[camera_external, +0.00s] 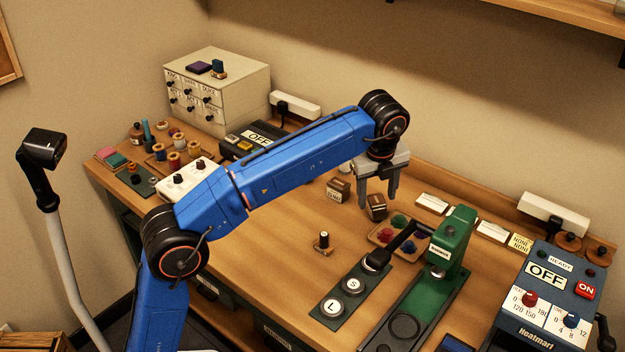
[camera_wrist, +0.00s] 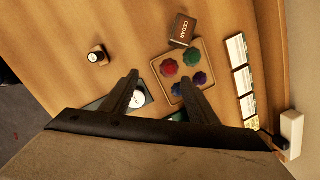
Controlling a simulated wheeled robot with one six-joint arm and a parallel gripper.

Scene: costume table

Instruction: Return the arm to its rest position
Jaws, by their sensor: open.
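My blue arm (camera_external: 290,155) reaches up and out over the table from the lower left, bent at the elbow. My gripper (camera_external: 378,200) points down above the middle of the table, with its two fingers apart and nothing between them. In the wrist view my gripper (camera_wrist: 160,85) is also open and empty. A small brown block (camera_external: 377,207) is close to the fingertips in the external view. In the wrist view this block, labelled CEDAR (camera_wrist: 183,30), stands apart from the fingers, beyond the tray.
A wooden tray (camera_wrist: 155,65) holds red, green and blue pieces. A green press (camera_external: 452,240), a dark strip with round pads (camera_external: 330,318), a small dark-topped stamp (camera_external: 323,242) and a Heatmart box (camera_external: 545,290) stand around. Drawers (camera_external: 240,90) and spools are at left. Bare table lies centre-left.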

